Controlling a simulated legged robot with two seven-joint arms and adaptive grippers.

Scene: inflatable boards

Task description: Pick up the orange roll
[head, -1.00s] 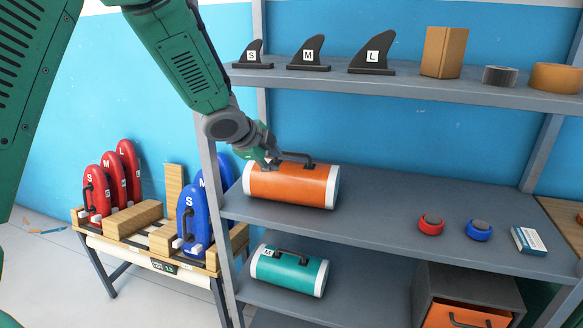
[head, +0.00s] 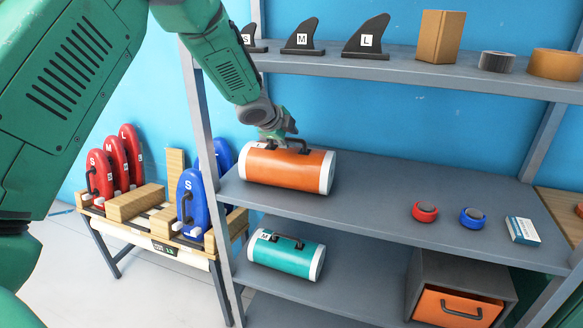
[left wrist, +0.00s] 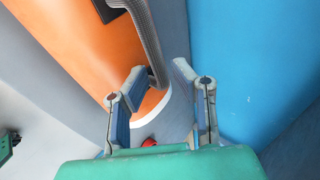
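The orange roll (head: 285,170) lies on its side on the middle shelf, with white end bands and a dark handle (head: 299,146) on top. In the left wrist view the two fingers of my left gripper (left wrist: 160,75) are spread apart. The grey handle (left wrist: 145,35) reaches down between the fingertips, nearer the left one, against the roll's orange side (left wrist: 70,35). I cannot tell whether a finger touches it. My right gripper is not in view.
A teal roll (head: 285,256) lies on the shelf below. Fins (head: 304,35), a box (head: 441,36) and tape rolls stand on the top shelf. Red (head: 424,211) and blue (head: 473,217) round items sit right on the middle shelf. A rack (head: 155,235) with boards stands left. Mid-shelf is clear.

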